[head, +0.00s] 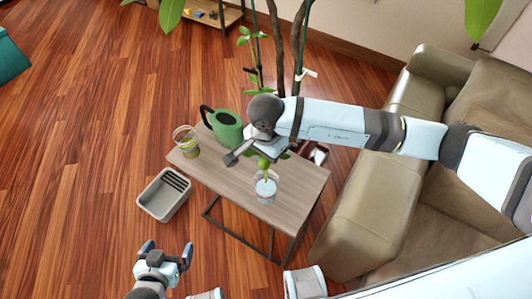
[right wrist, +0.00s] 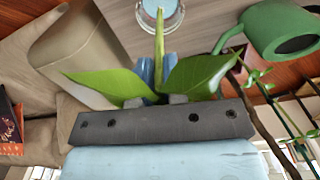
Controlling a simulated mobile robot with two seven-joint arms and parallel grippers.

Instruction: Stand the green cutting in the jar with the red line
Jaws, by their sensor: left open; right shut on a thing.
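The green cutting (right wrist: 200,72) has broad leaves and a pale stem pointing away from my right gripper (right wrist: 158,75), which is shut on it. In the head view the cutting (head: 263,162) hangs below my right gripper (head: 268,146), over a clear jar (head: 266,190) with pale bluish contents near the table's front. The stem end overlaps this jar's mouth; I cannot tell whether it is inside. The jar also shows in the right wrist view (right wrist: 172,14). Another glass jar (head: 186,142) with yellowish contents stands at the table's left end. No red line is readable. My left gripper (head: 167,251) is open and empty.
A green watering can (head: 226,130) stands behind, between the jars, on the wooden table (head: 295,195). A grey bin (head: 162,195) is on the floor at left. Plant stems (head: 278,50) rise behind the table. A sofa (head: 370,215) stands close at right.

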